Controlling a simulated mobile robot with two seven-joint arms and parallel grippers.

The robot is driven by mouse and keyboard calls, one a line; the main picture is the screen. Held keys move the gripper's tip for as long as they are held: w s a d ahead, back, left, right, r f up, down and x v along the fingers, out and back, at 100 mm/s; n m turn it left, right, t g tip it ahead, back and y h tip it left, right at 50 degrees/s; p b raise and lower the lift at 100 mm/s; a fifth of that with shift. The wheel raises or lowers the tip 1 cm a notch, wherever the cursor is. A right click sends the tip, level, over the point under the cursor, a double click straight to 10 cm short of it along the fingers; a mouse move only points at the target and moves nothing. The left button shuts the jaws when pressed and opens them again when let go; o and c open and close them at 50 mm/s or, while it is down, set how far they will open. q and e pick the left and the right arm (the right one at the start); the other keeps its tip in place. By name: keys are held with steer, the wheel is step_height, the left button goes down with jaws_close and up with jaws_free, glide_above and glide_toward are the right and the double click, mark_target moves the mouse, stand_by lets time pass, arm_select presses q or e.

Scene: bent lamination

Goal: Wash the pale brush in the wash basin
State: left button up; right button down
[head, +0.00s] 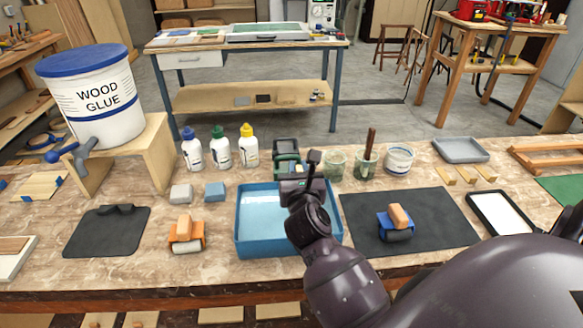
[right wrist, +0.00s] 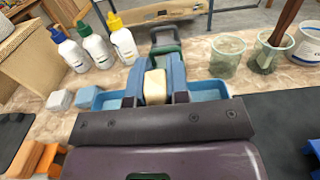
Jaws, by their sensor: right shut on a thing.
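The wash basin (head: 240,245) is a blue rectangular tub with pale water, on the near bench; part of its rim also shows in the right wrist view (right wrist: 97,101). My right gripper (head: 303,185) is over the basin and hides its right part. In the right wrist view my right gripper (right wrist: 155,85) is shut on a pale cream block, which I take to be the pale brush (right wrist: 155,88). Its lower part is hidden, so I cannot tell whether it touches the water. My left gripper is not in view.
An orange brush (head: 186,236) stands left of the basin and a blue brush (head: 396,224) on the dark mat (head: 440,208) at right. A glue bucket (head: 95,100) stands at left.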

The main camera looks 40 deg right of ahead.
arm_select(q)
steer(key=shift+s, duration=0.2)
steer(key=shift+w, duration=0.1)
arm_select(e)
steer(key=shift+w+a, duration=1.55)
steer(key=shift+a, duration=0.95)
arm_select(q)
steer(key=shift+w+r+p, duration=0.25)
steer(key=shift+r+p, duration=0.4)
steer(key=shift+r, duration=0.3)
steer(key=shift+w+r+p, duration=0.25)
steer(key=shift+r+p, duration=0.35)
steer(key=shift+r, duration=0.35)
arm_select(e)
steer(key=shift+s+d, duration=0.55)
steer(key=shift+d, duration=0.3)
steer(key=shift+s+d, duration=0.5)
steer(key=shift+d, duration=0.4)
steer(key=shift+s+d, duration=0.55)
steer(key=shift+d, duration=0.3)
